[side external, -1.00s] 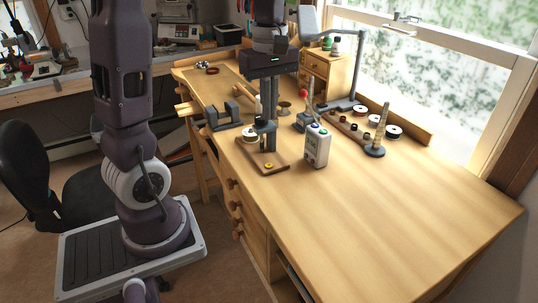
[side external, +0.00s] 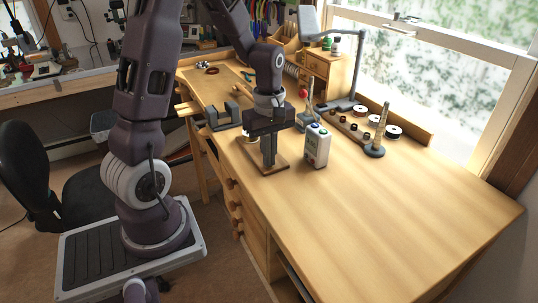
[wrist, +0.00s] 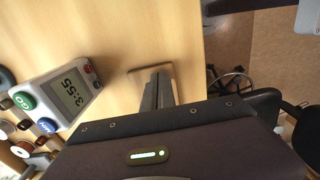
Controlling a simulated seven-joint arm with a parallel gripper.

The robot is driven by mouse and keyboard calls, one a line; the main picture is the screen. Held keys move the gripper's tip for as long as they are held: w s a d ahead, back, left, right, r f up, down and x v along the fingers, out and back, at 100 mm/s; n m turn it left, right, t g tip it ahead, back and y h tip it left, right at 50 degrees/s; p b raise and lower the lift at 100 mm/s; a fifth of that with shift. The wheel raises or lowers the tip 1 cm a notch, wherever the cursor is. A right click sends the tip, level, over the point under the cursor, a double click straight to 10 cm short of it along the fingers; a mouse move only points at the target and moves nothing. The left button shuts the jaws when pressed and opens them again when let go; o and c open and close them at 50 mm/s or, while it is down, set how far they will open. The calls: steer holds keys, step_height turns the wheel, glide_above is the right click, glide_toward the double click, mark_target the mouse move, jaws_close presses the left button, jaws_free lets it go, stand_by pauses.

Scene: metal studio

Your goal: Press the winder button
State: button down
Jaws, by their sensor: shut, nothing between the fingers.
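The winder is a small wooden base (side external: 282,169) near the bench's left edge, with a white spool (side external: 251,139) partly showing behind my gripper. My gripper (side external: 269,164) is shut and empty. It points down, with its fingertips over the front part of the base. The yellow button on the base is hidden behind the fingertips. I cannot tell whether they touch it. In the wrist view my closed fingers (wrist: 155,92) cover most of the base, and only its edge (wrist: 135,72) shows.
A white timer (side external: 316,147) with a display reading 3:55 stands close to the right of the winder. A grey block (side external: 224,118) sits behind left. A cone stand (side external: 378,138) and a rack of spools (side external: 352,126) are at the back right. The front right bench is clear.

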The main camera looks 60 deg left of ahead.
steer(key=shift+s+f, duration=0.3)
steer(key=shift+f, duration=0.55)
steer(key=shift+w+r, duration=0.1)
steer(key=shift+r, duration=0.15)
step_height(320, 180, up, 9)
steer(key=shift+f, duration=0.2)
